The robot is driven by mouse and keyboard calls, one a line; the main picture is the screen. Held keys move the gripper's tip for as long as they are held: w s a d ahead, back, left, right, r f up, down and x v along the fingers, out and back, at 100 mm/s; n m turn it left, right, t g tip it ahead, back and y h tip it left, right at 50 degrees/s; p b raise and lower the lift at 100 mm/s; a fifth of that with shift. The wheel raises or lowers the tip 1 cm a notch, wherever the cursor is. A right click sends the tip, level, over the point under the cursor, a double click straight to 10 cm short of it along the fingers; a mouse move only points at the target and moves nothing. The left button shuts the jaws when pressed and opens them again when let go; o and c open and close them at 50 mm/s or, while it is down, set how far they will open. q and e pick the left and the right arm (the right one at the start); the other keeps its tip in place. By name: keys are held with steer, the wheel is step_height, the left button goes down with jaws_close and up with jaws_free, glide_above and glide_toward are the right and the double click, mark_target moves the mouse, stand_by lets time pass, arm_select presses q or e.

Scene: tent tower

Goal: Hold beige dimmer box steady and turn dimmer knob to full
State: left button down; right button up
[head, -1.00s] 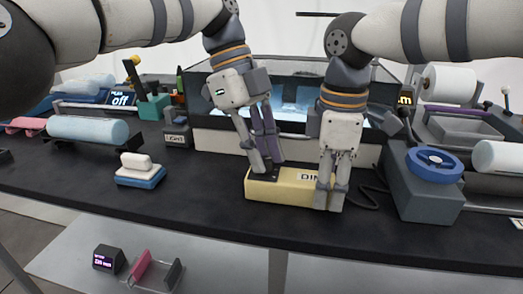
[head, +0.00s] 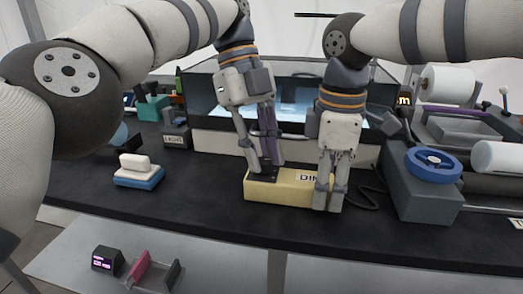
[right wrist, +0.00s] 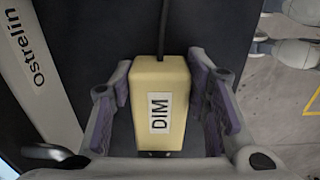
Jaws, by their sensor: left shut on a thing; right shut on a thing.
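The beige dimmer box (head: 284,189) lies on the black bench, with a "DIM" label partly covered by my right fingers. In the right wrist view the box (right wrist: 171,80) lies between my right fingers, its label showing and a dark cable leaving its far end. My right gripper (head: 328,197) is shut on the box across its right part. My left gripper (head: 263,168) points down at the left end of the box, its fingers shut on the dark dimmer knob. The knob is mostly hidden by the fingertips, so its setting cannot be read.
A grey block with a blue handwheel (head: 432,163) stands close on the right. A lit glass-fronted case (head: 208,125) is behind the box. A white and blue block (head: 139,171) lies to the left. The bench between that block and the box is clear.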

arm_select(q)
steer(key=c, duration=1.4)
jaws_free()
steer(key=s+a+r+n+t+h, duration=0.2)
steer(key=a+r+n+t, duration=0.25)
steer(key=r+n, duration=0.8)
steer(key=shift+n+t, duration=0.25)
steer(key=shift+n, duration=0.3)
steer(key=x, duration=0.8)
steer(key=a+x, duration=0.1)
steer(key=x, duration=0.4)
steer(key=shift+s+f, duration=0.2)
steer(key=shift+f, duration=0.15)
steer(key=shift+y, duration=0.3)
jaws_close()
